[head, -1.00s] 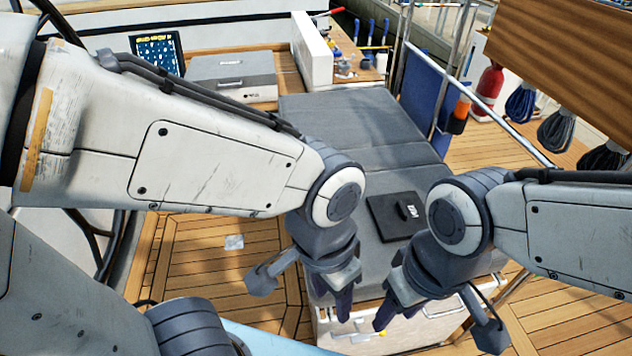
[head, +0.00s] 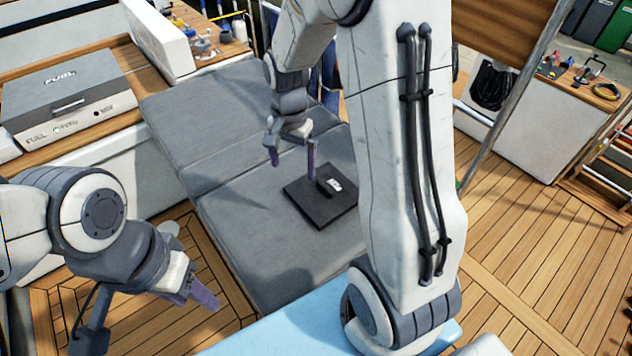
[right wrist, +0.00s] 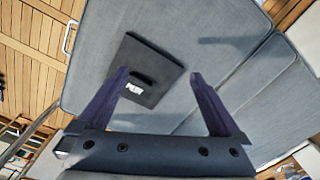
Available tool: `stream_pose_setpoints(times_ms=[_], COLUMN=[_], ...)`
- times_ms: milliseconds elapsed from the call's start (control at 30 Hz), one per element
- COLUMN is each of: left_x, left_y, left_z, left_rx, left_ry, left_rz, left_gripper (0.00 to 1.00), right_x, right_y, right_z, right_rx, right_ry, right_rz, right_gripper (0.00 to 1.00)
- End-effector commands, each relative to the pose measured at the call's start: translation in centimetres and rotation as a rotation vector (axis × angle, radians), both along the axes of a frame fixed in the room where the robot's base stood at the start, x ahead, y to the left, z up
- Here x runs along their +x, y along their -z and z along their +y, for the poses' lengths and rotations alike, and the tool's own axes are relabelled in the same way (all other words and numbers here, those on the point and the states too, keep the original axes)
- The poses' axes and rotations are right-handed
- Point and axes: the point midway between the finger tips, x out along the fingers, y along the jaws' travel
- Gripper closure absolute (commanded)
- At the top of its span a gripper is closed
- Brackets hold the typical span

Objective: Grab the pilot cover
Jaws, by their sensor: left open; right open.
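The pilot cover (head: 318,207) is a flat dark square with a raised handle and a small white label. It lies on the grey cushioned bench; in the right wrist view the cover (right wrist: 152,62) shows ahead of the fingers, nearer the left one. My right gripper (head: 293,165) is open and empty, above the bench beside the cover's far left edge; its two purple fingers (right wrist: 155,95) show apart in the right wrist view. My left gripper (head: 200,292) is open and empty at the lower left, away from the cover, above the wooden deck.
The grey bench (head: 240,240) has free room around the cover. A grey FUEL box (head: 65,98) stands at the upper left, with a white panel (head: 160,38) beside it. A metal rail (head: 520,90) and wooden deck (head: 540,230) are to the right.

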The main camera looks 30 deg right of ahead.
Motion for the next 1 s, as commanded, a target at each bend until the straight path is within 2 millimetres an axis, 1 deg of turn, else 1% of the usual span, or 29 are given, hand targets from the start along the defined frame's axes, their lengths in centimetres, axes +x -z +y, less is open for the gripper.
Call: stream_pose_setpoints(times_ms=[33,100,200,267,333,500,767,1000], left_x=[0.0,0.0,0.0,0.0,0.0,0.0,0.0,0.0], left_y=[0.4,0.5,0.6,0.7,0.7,0.7,0.6,0.2], left_z=[0.0,0.0,0.0,0.0,0.0,0.0,0.0,0.0], left_rx=[0.000,0.000,0.000,0.000,0.000,0.000,0.000,0.000], left_ry=[0.000,0.000,0.000,0.000,0.000,0.000,0.000,0.000], left_rz=[0.000,0.000,0.000,0.000,0.000,0.000,0.000,0.000], left_gripper=[0.50,0.50,0.50,0.50,0.50,0.50,0.50,0.50], right_x=[0.8,1.4,1.8,1.8,1.8,1.7,1.8,2.1], right_y=[1.7,3.1,4.5,5.2,6.2,8.9,11.0,14.5], right_z=[-3.0,-5.9,-8.6,-9.5,-9.9,-10.0,-10.0,-10.2], right_rx=[-0.002,-0.005,-0.008,-0.009,-0.009,-0.008,-0.008,-0.008], right_ry=[0.139,0.284,0.416,0.458,0.480,0.482,0.480,0.479], right_rz=[0.010,0.014,0.017,0.020,0.021,0.022,0.021,0.022], right_gripper=[0.00,0.00,0.00,0.00,0.00,0.00,0.00,0.00])
